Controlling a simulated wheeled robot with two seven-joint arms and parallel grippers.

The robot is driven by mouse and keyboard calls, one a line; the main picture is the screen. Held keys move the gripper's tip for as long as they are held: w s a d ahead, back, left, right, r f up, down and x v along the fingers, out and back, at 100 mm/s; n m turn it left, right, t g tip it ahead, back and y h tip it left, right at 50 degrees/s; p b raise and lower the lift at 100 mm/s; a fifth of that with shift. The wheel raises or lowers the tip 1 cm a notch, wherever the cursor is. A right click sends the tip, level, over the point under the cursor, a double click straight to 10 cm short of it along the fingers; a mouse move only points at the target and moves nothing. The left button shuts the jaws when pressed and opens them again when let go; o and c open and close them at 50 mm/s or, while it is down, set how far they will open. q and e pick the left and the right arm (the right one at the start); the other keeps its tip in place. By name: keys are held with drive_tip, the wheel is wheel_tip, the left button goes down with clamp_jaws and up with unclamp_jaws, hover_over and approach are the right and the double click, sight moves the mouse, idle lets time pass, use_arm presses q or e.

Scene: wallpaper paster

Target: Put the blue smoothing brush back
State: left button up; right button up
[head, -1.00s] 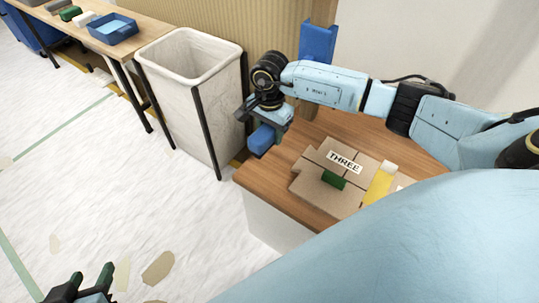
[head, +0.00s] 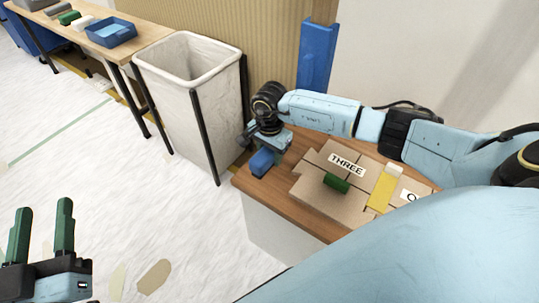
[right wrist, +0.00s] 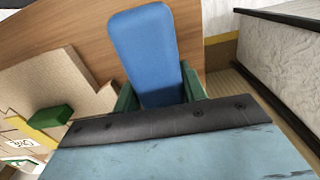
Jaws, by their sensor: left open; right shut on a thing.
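The blue smoothing brush (head: 262,162) is in my right gripper (head: 268,148), over the left end of the wooden table top. In the right wrist view the blue brush (right wrist: 146,48) sits between the green fingers of my right gripper (right wrist: 158,98), which is shut on it. I cannot tell whether the brush touches the table. My left gripper (head: 40,232) is open and empty at the lower left, above the floor.
The wooden table (head: 272,190) bears a cardboard board (head: 315,195) marked THREE, with a green block (head: 337,184) and a yellow piece (head: 382,190). A white bin (head: 195,105) stands left of it. A back bench (head: 150,32) holds a blue tray (head: 110,34).

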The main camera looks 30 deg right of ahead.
use_arm(q)
drive_tip(key=shift+r, duration=0.15)
use_arm(e)
drive_tip(key=shift+f, duration=0.1)
drive_tip(key=o, duration=1)
use_arm(q)
drive_tip(key=shift+s+r+t, duration=0.1)
drive_tip(key=shift+r+t, duration=0.15)
drive_tip(key=shift+t, duration=0.05)
use_arm(e)
drive_tip(key=shift+f, duration=0.15)
